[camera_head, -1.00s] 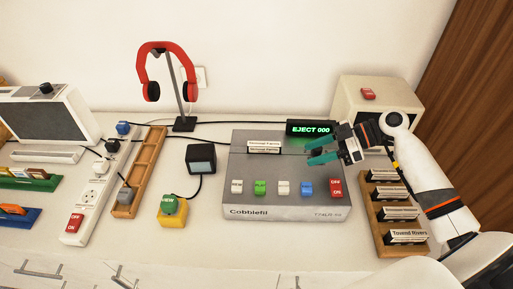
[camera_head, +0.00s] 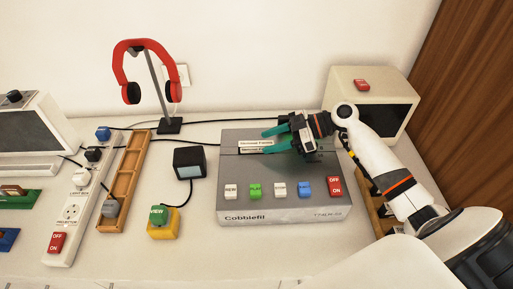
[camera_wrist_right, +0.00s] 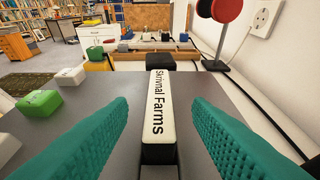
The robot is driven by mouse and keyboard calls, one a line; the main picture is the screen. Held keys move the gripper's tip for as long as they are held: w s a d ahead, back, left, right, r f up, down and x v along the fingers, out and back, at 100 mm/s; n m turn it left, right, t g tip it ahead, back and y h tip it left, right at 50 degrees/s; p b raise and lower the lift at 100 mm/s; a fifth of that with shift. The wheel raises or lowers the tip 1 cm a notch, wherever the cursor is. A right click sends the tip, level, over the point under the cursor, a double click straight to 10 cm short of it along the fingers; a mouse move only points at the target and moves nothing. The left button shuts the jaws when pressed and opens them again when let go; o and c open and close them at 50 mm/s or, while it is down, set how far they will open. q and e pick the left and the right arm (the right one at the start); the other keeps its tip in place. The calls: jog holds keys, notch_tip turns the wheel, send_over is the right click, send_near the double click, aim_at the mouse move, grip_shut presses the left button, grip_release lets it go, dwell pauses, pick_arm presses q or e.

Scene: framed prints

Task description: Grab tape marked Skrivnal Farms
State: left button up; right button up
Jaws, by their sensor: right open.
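The tape marked Skrivnal Farms (camera_wrist_right: 158,105) stands in the slot on top of the grey Cobblefil deck (camera_head: 285,213), its white label facing up. In the head view its label (camera_head: 256,143) shows at the deck's upper left. My right gripper (camera_head: 272,139) is open over the deck. In the right wrist view its teal fingers (camera_wrist_right: 158,135) stand on either side of the tape, with a gap on both sides. My left gripper is not in view.
The deck has a row of coloured buttons along its front, among them a red OFF/ON switch (camera_head: 335,186). A wooden tape rack (camera_head: 378,212) is partly hidden behind my right arm. Red headphones (camera_head: 121,70) hang on a stand at the back. A small black screen (camera_head: 189,162) stands left of the deck.

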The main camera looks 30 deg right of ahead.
aim_at(263, 143)
jog(key=x, duration=0.3)
jog(key=shift+w+a, duration=0.1)
jog(key=shift+a, duration=0.05)
grip_shut()
